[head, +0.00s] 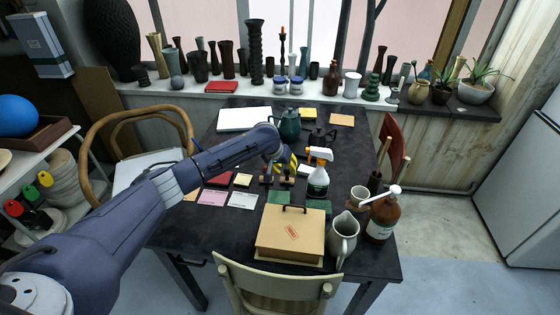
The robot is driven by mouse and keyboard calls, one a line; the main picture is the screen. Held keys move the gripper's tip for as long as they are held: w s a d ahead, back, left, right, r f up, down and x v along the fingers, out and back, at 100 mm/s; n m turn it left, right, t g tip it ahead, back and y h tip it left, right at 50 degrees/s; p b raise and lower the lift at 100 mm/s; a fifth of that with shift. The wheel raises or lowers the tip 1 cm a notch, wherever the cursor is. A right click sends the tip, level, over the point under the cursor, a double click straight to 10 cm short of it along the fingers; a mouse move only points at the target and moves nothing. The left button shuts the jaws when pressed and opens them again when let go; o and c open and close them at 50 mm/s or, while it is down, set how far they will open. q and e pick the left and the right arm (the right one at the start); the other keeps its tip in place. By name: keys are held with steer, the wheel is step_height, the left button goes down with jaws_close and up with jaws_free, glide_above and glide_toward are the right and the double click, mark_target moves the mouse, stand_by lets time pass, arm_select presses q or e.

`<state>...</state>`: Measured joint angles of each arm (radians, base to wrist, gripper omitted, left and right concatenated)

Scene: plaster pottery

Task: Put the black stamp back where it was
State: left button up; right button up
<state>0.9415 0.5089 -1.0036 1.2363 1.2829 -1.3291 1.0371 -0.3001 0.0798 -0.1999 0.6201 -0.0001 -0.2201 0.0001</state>
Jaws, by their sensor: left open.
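My left gripper (277,157) is at the end of my blue-grey arm, which reaches in from the left over the middle of the dark table (180,238). It is open, with its fingers pointing down. Just below it, two small dark stamp-like things stand side by side, a left one (265,180) and a right one (287,181). They are too small to tell surely which is the black stamp, or whether the fingers touch either. My right gripper is not in view.
A spray bottle (318,182) stands close right of the gripper. A box with a handle (290,236), a white pitcher (343,238) and a brown pump bottle (382,218) stand in front. A teal teapot (290,125) is behind. Paper cards (242,200) lie to the left.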

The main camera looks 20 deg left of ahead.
arm_select(q)
steer(key=v, duration=1)
